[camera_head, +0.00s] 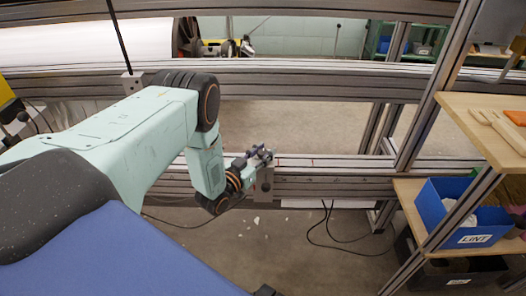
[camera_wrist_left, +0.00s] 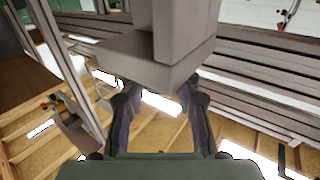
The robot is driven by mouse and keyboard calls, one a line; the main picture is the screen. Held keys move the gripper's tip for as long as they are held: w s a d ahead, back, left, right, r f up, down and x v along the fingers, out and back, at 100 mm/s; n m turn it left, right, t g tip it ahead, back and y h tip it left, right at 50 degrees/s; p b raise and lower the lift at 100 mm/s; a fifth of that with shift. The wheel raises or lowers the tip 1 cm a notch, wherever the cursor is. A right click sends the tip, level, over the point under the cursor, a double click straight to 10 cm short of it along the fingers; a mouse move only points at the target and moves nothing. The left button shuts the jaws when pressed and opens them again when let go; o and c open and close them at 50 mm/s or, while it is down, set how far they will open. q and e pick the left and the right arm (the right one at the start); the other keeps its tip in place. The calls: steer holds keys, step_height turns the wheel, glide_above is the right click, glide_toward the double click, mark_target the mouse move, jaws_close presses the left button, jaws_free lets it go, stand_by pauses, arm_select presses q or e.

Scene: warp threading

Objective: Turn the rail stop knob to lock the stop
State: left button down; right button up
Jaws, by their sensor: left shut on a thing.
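My left gripper (camera_head: 258,155) is at the lower aluminium rail (camera_head: 325,178) in the head view, beside a small grey block that looks like the rail stop (camera_head: 266,180). In the left wrist view the stop (camera_wrist_left: 145,62) is a large grey block with an upright part. The two fingers of my left gripper (camera_wrist_left: 158,95) reach up to the near lower edge of this block, one on each side, and are shut on what looks like its knob. The knob itself is mostly hidden, so its turn cannot be read. My right gripper is not in view.
A slanted post (camera_head: 437,85) stands to the right. Wooden shelves there hold a blue LINT bin (camera_head: 447,212) and a wooden fork-like tool (camera_head: 497,128). Dark cables (camera_head: 325,232) hang to the floor below the lower rail.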

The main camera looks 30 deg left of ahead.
arm_select(q)
steer(key=c, duration=1)
jaws_free()
steer(key=shift+o, duration=0.2)
steer(key=s, duration=1.2)
steer(key=shift+a, duration=0.4)
